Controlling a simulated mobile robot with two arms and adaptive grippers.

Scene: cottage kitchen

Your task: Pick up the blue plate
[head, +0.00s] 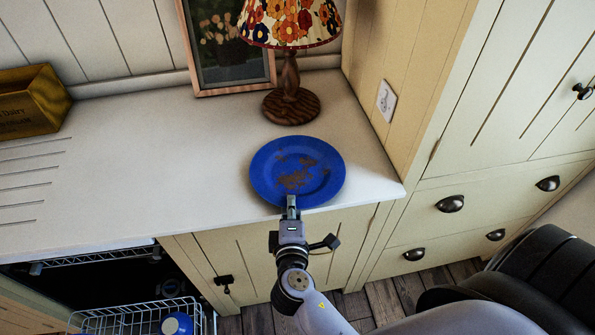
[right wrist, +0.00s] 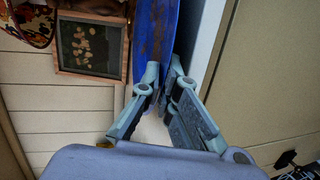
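The blue plate (head: 262,175) has brown stains on its face. It is at the front right of the white counter, its near rim reaching over the front edge. My right gripper (head: 292,203) is at that near rim, coming from the front. In the right wrist view, the two fingers (right wrist: 164,72) converge on either side of the plate's rim (right wrist: 168,30) and look shut on it. The fingertips partly hide the rim there. I cannot tell whether the plate is clear of the counter. My left gripper is not in view.
A lamp with a wooden base (head: 291,106) and flowered shade stands just behind the plate. A framed picture (head: 228,48) leans at the wall. A wooden crate (head: 32,100) is at far left. A tall cabinet (head: 412,75) bounds the right. A pulled-out dishwasher rack (head: 140,316) is below left. The counter's middle (head: 160,160) is clear.

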